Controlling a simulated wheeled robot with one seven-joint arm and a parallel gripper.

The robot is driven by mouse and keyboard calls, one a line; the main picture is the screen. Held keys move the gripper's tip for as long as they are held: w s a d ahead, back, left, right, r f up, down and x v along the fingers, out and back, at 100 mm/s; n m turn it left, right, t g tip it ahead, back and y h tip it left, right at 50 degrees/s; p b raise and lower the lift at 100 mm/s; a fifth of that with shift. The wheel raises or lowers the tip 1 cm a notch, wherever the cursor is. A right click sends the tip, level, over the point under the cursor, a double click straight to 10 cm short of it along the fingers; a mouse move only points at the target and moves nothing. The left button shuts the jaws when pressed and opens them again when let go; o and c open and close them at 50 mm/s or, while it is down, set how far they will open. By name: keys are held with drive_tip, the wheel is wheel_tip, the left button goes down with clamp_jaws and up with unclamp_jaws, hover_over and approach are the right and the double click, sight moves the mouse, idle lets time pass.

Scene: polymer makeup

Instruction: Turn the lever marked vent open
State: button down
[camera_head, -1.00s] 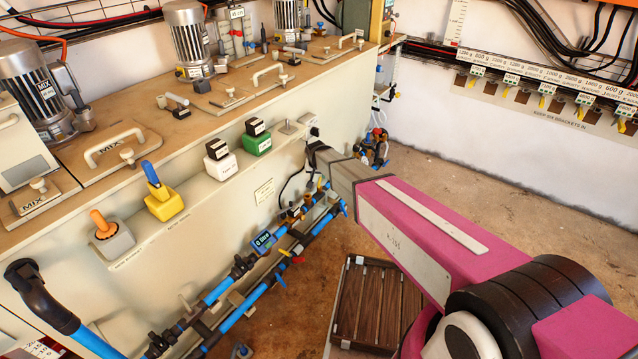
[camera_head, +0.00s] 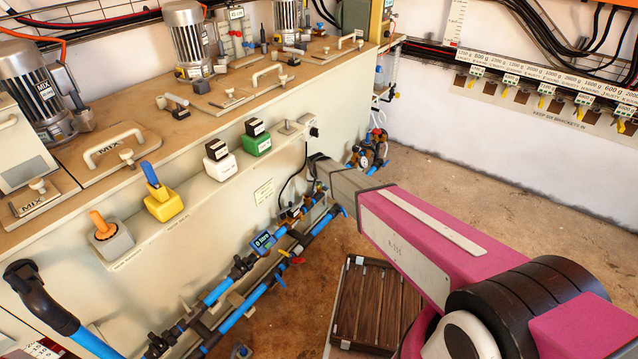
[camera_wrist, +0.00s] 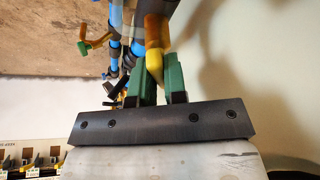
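My gripper (camera_wrist: 160,84) shows in the wrist view as two green fingers on a dark plate, a small gap apart. A yellow handle-like piece (camera_wrist: 155,62) at the end of an orange-brown part lies at this gap, overlapping the left finger. I cannot tell whether the fingers press on it. In the head view my arm reaches toward the blue pipework along the machine's front; the fingers are hidden there. No vent marking is readable, so I cannot tell which lever is the vent one.
Blue pipes (camera_head: 237,319) with small valves run low along the beige machine. Coloured control blocks line the ledge above, including a yellow one (camera_head: 163,206). A brown slatted crate (camera_head: 345,318) stands on the floor below my arm.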

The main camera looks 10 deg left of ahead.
drive_tip(key=shift+n, duration=0.3)
drive_tip(key=n+y, duration=0.1)
drive_tip(key=n, duration=0.2)
drive_tip(key=n+y, duration=0.1)
drive_tip(key=n, duration=0.2)
drive_tip(key=shift+w+d+g, duration=0.1)
drive_tip(key=shift+d+g, duration=0.05)
drive_tip(key=shift+g, duration=0.25)
drive_tip(key=n+g, duration=0.1)
drive_tip(key=n, duration=0.1)
drive_tip(key=n+y, duration=0.1)
drive_tip(key=n, duration=0.2)
drive_tip(key=shift+n+g+y, duration=0.3)
drive_tip(key=shift+g, duration=0.1)
drive_tip(key=c, duration=1.2)
unclamp_jaws()
drive_tip(key=shift+o, duration=0.2)
drive_tip(key=shift+r, duration=0.1)
drive_tip(key=v, duration=1)
drive_tip(key=shift+r, duration=0.3)
